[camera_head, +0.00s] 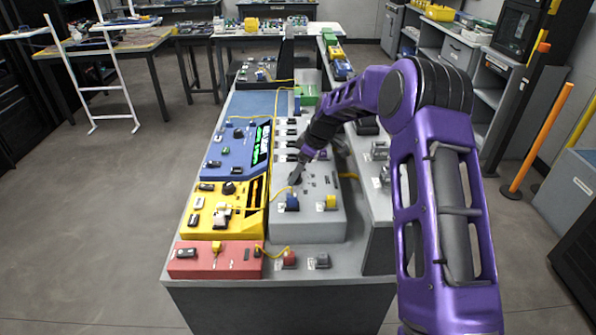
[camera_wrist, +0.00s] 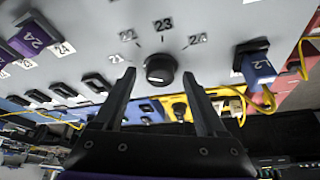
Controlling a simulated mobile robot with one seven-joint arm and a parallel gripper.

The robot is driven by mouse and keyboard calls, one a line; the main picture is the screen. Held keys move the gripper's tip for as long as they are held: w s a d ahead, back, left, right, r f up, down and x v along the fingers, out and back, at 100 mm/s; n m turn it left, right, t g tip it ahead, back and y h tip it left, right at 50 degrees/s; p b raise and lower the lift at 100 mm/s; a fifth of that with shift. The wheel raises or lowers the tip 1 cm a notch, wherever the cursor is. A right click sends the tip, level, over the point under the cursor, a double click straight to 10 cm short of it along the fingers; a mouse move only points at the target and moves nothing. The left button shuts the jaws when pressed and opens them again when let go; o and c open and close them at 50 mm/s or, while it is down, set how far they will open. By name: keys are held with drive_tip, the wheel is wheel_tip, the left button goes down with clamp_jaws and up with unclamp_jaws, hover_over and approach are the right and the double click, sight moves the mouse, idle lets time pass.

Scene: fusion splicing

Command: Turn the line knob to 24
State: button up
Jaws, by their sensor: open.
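The line knob (camera_wrist: 160,68) is a round black dial on a light grey panel, with the printed labels 21, 22, 23 and 24 in an arc above it in the wrist view. The 24 label (camera_wrist: 198,39) is at the right end of the arc. I cannot tell which label the knob points to. My gripper (camera_wrist: 159,74) is open, with one finger on each side of the knob; contact is not clear. In the head view my gripper (camera_head: 298,184) is low over the grey panel (camera_head: 310,226) and hides the knob area.
A blue plug marked L2 (camera_wrist: 258,68) with a yellow cable sits right of the knob. Blue (camera_head: 228,155), yellow (camera_head: 216,221) and red (camera_head: 205,262) panels lie left of the grey one.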

clamp_jaws()
idle(0.3)
